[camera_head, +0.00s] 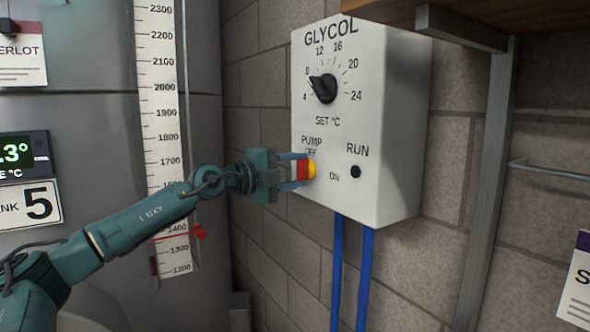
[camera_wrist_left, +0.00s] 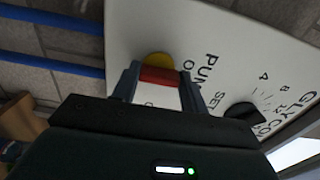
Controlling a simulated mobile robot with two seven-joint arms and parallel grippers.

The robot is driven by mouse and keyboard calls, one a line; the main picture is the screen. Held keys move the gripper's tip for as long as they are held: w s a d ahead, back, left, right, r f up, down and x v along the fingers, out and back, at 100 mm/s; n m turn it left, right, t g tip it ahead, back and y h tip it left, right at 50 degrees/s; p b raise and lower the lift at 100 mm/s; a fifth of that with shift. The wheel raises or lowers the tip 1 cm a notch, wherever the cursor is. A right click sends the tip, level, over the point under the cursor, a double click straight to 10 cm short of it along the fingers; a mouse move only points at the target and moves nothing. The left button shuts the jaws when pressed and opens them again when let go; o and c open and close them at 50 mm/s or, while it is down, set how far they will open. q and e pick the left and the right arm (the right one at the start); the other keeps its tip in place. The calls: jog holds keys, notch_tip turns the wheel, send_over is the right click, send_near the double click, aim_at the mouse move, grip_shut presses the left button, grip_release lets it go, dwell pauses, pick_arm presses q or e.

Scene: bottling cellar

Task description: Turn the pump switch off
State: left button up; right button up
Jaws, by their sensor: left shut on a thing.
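The white glycol control box (camera_head: 390,110) hangs on the block wall and bears the pump switch, a yellow round base (camera_head: 313,169) with a red handle (camera_head: 302,170). The label PUMP is above it, OFF just under that, and ON at its lower right. My left gripper (camera_head: 303,171) is shut on the red handle, one finger on each side. The wrist view shows the red handle (camera_wrist_left: 161,76) between the fingers and the yellow base (camera_wrist_left: 158,60) behind. I cannot tell which way the switch points. The RUN lamp (camera_head: 356,172) looks dark. My right gripper is not in view.
A black set-temperature dial (camera_head: 323,88) sits above the switch. Blue hoses (camera_head: 366,270) run down from the box. A steel tank (camera_head: 90,120) with a level scale (camera_head: 161,110) stands at the left. A shelf bracket (camera_head: 487,170) is at the right.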

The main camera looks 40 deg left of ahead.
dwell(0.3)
pick_arm(q)
jog(key=o, duration=1)
jog(key=b+v, duration=1.3)
jog(key=b, duration=0.5)
jog(key=shift+s, duration=0.1)
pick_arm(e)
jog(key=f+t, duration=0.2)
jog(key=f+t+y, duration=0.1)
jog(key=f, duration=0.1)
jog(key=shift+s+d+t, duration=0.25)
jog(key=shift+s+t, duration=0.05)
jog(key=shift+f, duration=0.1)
